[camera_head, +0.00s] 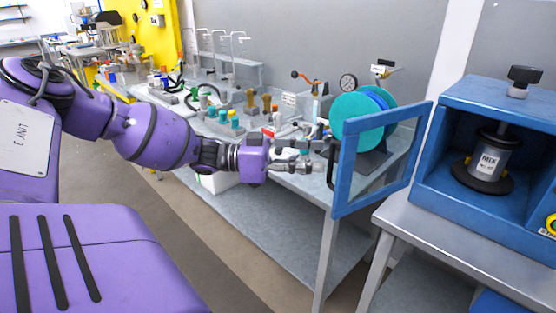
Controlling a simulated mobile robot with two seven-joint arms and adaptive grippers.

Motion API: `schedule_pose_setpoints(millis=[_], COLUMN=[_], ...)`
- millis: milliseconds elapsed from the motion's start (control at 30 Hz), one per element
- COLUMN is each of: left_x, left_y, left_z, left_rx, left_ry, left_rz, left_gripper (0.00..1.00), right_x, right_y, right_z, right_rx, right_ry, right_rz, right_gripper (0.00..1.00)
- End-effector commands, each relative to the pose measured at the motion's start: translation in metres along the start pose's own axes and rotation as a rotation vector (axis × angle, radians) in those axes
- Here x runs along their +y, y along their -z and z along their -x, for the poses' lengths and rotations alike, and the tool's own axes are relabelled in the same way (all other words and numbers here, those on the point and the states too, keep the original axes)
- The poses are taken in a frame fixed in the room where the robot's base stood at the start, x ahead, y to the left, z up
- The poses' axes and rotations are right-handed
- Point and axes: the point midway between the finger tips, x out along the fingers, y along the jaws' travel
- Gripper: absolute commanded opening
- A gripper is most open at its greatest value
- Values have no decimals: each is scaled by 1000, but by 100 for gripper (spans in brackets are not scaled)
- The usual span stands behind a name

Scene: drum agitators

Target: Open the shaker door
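The shaker (440,183) is a blue box at the right, with a grey can labelled MIX (487,160) inside under a black-knobbed clamp. Its door (343,180), a blue frame with a clear pane, stands swung out to the left of the box, so the front is open. A dark handle (331,165) is on the door's left edge. My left gripper (318,158) reaches in from the left with its fingertips right at this handle. Whether the fingers are closed on it or only beside it is unclear. My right gripper is not in view.
The shaker stands on a grey metal table (400,222). Behind the door, a longer bench (300,185) holds a teal reel (352,113), a gauge (348,82) and several valves and fittings. Open floor (190,240) lies in front of the bench.

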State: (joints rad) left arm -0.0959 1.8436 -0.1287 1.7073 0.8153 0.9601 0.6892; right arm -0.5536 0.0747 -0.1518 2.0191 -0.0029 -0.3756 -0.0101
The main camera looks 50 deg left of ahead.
Motion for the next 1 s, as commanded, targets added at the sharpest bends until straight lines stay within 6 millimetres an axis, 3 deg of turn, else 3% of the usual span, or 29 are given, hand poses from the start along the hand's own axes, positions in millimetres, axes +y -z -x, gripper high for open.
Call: schedule_pose_setpoints(millis=[267, 600, 1000], left_x=[1, 0, 0], left_y=[-1, -1, -1], left_z=[21, 68, 75], left_rx=[-6, -2, -1], left_ry=[-5, 1, 1], left_rz=[0, 0, 1], left_gripper=[29, 29, 29], right_x=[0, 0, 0], right_y=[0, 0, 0], right_z=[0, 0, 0], right_rx=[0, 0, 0], right_ry=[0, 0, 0], right_rz=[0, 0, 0], right_gripper=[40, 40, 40])
